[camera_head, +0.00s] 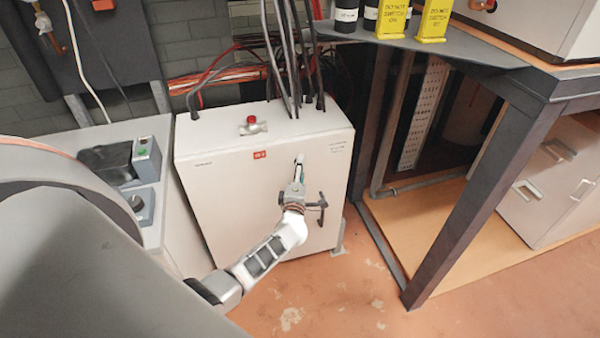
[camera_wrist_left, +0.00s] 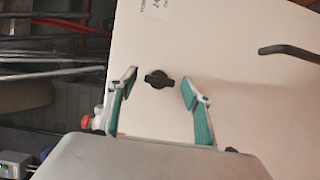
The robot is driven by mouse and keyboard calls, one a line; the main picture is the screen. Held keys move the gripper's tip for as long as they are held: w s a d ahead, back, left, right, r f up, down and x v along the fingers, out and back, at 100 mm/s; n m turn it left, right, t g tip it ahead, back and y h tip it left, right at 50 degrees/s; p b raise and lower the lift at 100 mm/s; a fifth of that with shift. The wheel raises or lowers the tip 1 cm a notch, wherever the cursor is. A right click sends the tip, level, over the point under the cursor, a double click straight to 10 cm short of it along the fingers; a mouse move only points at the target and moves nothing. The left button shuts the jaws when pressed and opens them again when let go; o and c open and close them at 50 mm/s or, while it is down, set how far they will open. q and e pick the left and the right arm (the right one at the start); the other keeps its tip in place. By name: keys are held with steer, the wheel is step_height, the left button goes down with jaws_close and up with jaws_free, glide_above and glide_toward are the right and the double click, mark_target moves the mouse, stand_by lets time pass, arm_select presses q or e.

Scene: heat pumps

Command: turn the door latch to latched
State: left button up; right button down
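The door latch is a small black knob (camera_wrist_left: 159,79) on the pale cabinet door (camera_wrist_left: 235,95) in the left wrist view. My left gripper (camera_wrist_left: 158,88) is open, with one teal-and-grey finger on each side of the knob and a gap to each. The fingers appear apart from the knob; how far they stand from the door is hard to tell. In the head view my left gripper (camera_head: 299,174) is in front of the white cabinet (camera_head: 226,185) and hides the knob. My right gripper is in neither view.
A black door handle (camera_head: 321,208) sits just right of my left wrist; it also shows in the left wrist view (camera_wrist_left: 288,50). A red-handled valve (camera_head: 252,126) and cables (camera_head: 288,60) are on the cabinet top. A dark-framed table (camera_head: 480,180) stands to the right.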

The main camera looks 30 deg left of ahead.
arm_select(q)
steer(key=v, duration=1.2)
steer(key=s+d+f+m+h, duration=0.3)
steer(key=s+d+m+h, duration=0.65)
steer(key=d+m, duration=0.55)
steer(key=s+d+f+m+g+h, duration=0.1)
steer(key=s+f+m+g, duration=0.4)
steer(key=s+m, duration=0.7)
steer(key=shift+s+d+f, duration=0.35)
steer(key=shift+d+f, duration=0.15)
steer(key=shift+d, duration=0.1)
steer(key=shift+h, duration=0.25)
